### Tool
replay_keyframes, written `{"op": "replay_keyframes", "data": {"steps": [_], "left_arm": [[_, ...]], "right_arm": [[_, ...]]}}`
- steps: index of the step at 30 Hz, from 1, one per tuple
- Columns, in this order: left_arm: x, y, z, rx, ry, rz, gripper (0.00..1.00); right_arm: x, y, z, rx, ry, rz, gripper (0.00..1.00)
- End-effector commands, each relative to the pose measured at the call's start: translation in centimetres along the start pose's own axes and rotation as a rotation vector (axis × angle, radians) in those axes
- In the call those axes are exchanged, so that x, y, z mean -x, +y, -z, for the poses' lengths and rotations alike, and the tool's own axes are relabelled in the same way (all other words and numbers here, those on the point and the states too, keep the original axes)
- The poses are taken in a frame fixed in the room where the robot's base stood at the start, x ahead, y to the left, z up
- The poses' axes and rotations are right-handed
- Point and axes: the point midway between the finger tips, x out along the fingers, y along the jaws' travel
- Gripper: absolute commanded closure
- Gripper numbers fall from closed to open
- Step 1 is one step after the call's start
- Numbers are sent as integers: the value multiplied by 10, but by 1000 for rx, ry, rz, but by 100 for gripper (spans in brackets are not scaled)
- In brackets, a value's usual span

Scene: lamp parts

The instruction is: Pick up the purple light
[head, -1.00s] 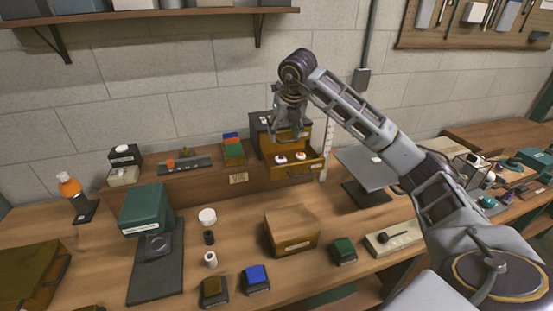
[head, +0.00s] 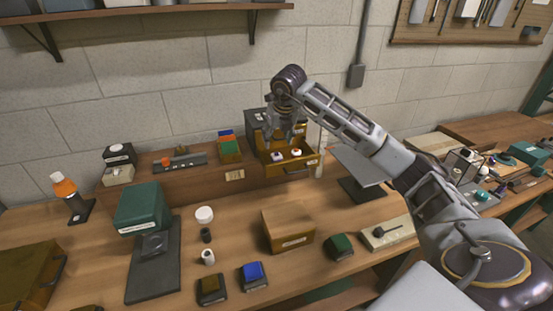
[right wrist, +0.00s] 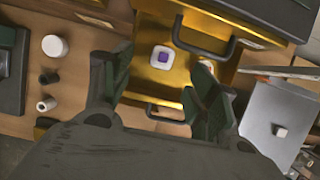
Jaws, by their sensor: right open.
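The purple light (right wrist: 163,58), a small white square base with a purple top, sits in the open yellow drawer (right wrist: 145,75) of the small cabinet. In the head view it is the left one (head: 277,156) of two small white lights in the drawer. The other light (head: 296,152) has a reddish top and is partly hidden by a finger in the right wrist view. My right gripper (head: 288,138) is open and empty above the drawer. In the right wrist view its fingers (right wrist: 160,88) stand on both sides, with the purple light beyond them. My left gripper is not in view.
The dark cabinet (head: 256,127) stands at the back on a raised wooden shelf. A wooden box (head: 287,228), a green box (head: 139,206) and several small blocks are on the bench. A grey panel (head: 370,165) stands right of the drawer.

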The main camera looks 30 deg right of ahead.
Motion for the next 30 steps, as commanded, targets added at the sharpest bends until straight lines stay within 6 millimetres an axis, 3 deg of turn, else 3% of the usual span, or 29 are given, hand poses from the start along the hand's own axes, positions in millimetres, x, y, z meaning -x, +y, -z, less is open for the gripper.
{"op": "replay_keyframes", "data": {"steps": [9, 22, 30], "left_arm": [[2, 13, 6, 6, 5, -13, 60], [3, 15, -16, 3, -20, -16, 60], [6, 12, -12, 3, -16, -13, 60]], "right_arm": [[-32, 0, 0, 0, 1, -1, 41], [-34, 0, 0, 0, 0, 0, 41], [-49, -4, 3, -1, 2, 1, 41]]}}
